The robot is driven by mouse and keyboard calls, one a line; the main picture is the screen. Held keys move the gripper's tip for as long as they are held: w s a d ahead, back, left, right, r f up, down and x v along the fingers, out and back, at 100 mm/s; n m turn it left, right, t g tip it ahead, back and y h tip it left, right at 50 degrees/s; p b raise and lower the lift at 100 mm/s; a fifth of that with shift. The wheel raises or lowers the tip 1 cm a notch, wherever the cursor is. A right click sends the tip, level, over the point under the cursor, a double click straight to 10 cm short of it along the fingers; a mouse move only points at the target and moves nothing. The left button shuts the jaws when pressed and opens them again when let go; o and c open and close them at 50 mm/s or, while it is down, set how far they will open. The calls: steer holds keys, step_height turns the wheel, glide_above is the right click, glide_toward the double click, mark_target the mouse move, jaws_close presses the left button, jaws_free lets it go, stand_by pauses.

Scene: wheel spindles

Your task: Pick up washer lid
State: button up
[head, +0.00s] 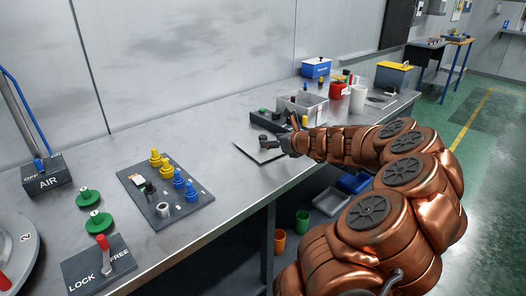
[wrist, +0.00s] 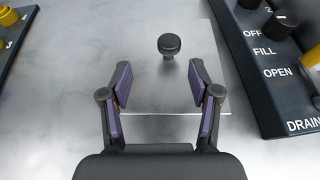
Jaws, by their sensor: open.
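The washer lid (head: 259,148) is a flat, pale, square plate lying on the grey workbench. In the wrist view the lid (wrist: 150,85) looks light grey and glassy, with a black round knob (wrist: 169,45) standing on it. My gripper (wrist: 158,85) is open and empty, its two purple-padded fingers apart over the near part of the lid. The knob is ahead of the fingertips, a little right of the middle between them. In the head view my gripper (head: 281,145) is at the lid's right side and hides part of it.
A black control panel (wrist: 280,80) with knobs and FILL and DRAIN labels stands close right of the lid. A dark board (head: 165,195) with yellow and blue pegs lies to the left. A grey metal bin (head: 303,105) stands behind. The bench (head: 225,185) is clear left of the lid.

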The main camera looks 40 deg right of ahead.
mark_target(266, 139)
steer(key=shift+d+f, duration=0.25)
steer(key=shift+d, duration=0.2)
steer(key=shift+w+f, duration=0.1)
steer(key=shift+w, duration=0.05)
steer(key=shift+x, duration=3.55)
steer(key=shift+d, duration=0.15)
steer(key=shift+r, duration=0.2)
jaws_close()
